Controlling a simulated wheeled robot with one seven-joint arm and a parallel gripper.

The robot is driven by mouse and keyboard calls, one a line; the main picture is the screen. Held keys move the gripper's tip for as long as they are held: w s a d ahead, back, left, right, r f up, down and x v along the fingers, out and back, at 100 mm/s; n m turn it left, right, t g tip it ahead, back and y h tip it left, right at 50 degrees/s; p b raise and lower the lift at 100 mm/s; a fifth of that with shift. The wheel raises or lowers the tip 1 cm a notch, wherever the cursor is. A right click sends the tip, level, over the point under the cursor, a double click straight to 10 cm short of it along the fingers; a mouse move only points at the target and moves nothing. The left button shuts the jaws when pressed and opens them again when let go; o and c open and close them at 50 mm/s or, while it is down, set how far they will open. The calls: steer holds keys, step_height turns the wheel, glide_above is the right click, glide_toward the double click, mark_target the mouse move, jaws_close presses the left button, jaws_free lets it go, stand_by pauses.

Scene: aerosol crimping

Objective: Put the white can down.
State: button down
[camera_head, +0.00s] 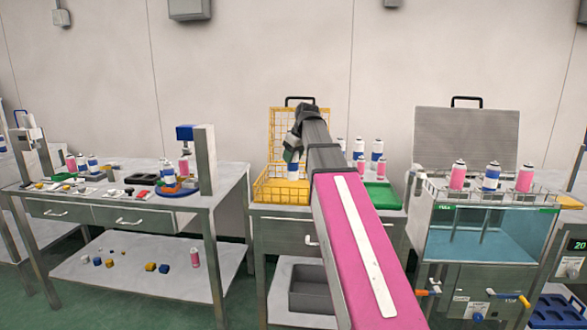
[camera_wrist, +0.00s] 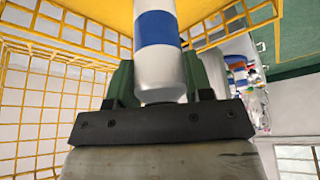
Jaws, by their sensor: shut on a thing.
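The white can (camera_wrist: 159,65) has a broad blue band and sits between the green fingers of my gripper (camera_wrist: 160,85) in the wrist view. My gripper is shut on it. In the head view my gripper (camera_head: 291,153) is over the yellow wire basket (camera_head: 268,190), and the can (camera_head: 293,169) shows just below it, partly hidden by my arm. The can looks about upright. The basket's yellow mesh surrounds it in the wrist view. I cannot tell whether the can's base touches the basket floor.
A green tray (camera_head: 383,196) with several pink and blue-banded cans stands right of the basket, partly behind my arm. The basket's mesh lid (camera_head: 284,125) stands raised behind. A water tank (camera_head: 490,240) with cans on top is at the right. A cluttered bench (camera_head: 226,182) is at the left.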

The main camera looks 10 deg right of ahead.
mark_target(293, 166)
steer(key=shift+w+d+f, duration=0.25)
steer(key=shift+w+f, duration=0.15)
steer(key=shift+w, duration=0.1)
steer(key=shift+f, duration=1.95)
steer(key=shift+f, duration=0.15)
steer(key=c, duration=0.5)
jaws_free()
steer(key=v, duration=1.2)
